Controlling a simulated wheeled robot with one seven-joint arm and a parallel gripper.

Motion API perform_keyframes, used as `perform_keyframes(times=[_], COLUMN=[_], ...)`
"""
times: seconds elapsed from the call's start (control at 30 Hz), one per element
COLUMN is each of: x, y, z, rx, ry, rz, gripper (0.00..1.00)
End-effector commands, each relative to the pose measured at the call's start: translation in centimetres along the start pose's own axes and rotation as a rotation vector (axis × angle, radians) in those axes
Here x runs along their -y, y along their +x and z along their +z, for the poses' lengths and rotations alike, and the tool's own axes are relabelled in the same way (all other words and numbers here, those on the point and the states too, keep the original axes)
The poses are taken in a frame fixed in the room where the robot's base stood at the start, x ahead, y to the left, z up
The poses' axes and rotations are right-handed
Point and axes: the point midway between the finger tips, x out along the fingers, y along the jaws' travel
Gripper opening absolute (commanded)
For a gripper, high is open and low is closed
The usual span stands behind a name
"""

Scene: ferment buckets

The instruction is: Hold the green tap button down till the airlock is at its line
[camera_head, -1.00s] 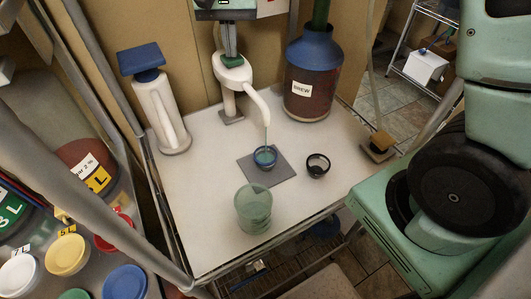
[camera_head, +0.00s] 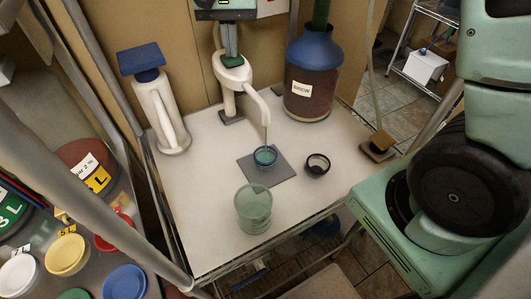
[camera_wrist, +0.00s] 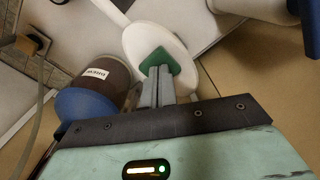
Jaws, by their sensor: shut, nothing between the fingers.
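The white tap (camera_head: 235,75) stands at the back of the table with its spout curving forward. Its green button (camera_head: 234,62) is under the tips of my shut, empty gripper (camera_head: 231,52), which reaches down from above. In the wrist view my fingertips (camera_wrist: 160,72) meet the green button (camera_wrist: 158,60) on the white tap head (camera_wrist: 172,40). A thin stream falls from the spout into the small blue-rimmed airlock (camera_head: 265,157) on a grey mat (camera_head: 283,171). Blue-green liquid shows inside it. I cannot make out its line from here.
A small dark-rimmed cup (camera_head: 317,165) stands right of the mat and a clear green beaker (camera_head: 253,208) in front. A white dispenser with a blue top (camera_head: 160,112) stands left. The blue-shouldered BREW jar (camera_head: 312,80) stands back right. Lidded tubs (camera_head: 67,254) crowd the left.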

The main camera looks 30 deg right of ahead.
Motion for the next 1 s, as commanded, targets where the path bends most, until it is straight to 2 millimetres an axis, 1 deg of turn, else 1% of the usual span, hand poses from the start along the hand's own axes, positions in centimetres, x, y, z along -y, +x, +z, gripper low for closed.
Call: perform_keyframes(times=[0.33, 0.43, 0.57, 0.83, 0.9, 1.0], x=[0.0, 0.0, 0.0, 0.0, 0.0, 0.0], y=[0.1, -0.3, -1.8, -5.5, -6.1, -6.2], z=[0.1, 0.0, 0.0, 0.0, 0.0, 0.0], rx=[0.002, 0.002, 0.001, 0.000, 0.000, 0.001], ry=[0.000, 0.000, 0.000, 0.000, 0.000, 0.000], rz=[0.002, 0.002, 0.001, 0.000, 0.000, 0.000], gripper=[0.00, 0.00, 0.00, 0.00, 0.00, 0.00])
